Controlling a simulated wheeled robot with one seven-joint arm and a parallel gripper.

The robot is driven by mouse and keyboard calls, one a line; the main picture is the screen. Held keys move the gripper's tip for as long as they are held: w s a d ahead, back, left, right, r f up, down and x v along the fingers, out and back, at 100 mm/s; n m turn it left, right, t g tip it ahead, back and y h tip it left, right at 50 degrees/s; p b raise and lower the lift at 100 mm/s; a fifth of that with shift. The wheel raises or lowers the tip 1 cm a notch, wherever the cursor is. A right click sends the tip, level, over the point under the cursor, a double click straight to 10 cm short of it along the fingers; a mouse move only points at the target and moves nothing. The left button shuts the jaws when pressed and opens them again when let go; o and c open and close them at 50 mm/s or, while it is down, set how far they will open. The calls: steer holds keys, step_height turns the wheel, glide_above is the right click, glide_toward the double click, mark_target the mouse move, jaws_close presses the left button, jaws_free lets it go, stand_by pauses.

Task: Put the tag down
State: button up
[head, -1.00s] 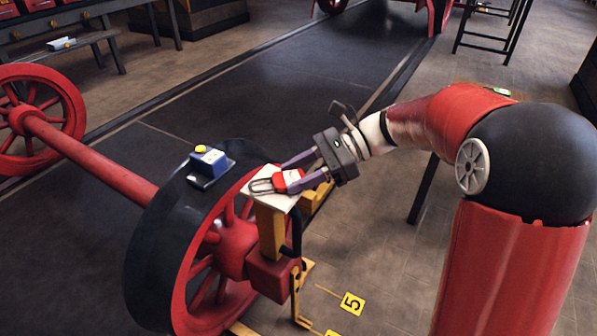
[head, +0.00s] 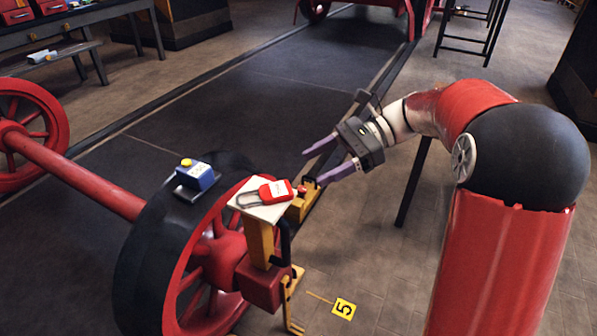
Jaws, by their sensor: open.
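The red tag (head: 277,192) with a white label and a grey shackle lies flat on a small pale plate (head: 262,211). The plate tops a yellow post (head: 260,240) beside the large wheel. My gripper (head: 312,167) is open and empty, with its purple fingers apart. It is up and to the right of the tag, clear of it in the picture.
A blue box with a yellow button (head: 197,176) sits on top of the black-rimmed red wheel (head: 160,240). A red axle (head: 85,180) runs left to another wheel. A yellow marker with the number 5 (head: 343,308) lies on the floor. A bench (head: 75,35) stands at the upper left.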

steer(key=shift+v, duration=1.75)
steer(key=s+d+f+n+t+h, duration=0.2)
steer(key=s+d+n+t+h, duration=0.3)
steer(key=s, duration=0.5)
steer(key=s+d+f+n+t+h, duration=0.2)
steer(key=s+d+n+t+h, duration=0.3)
steer(key=s, duration=0.5)
steer(key=d+n+h, duration=0.2)
steer(key=n, duration=0.1)
steer(key=shift+s+f+n+t+h, duration=0.25)
steer(key=shift+s+n+t+h, duration=0.05)
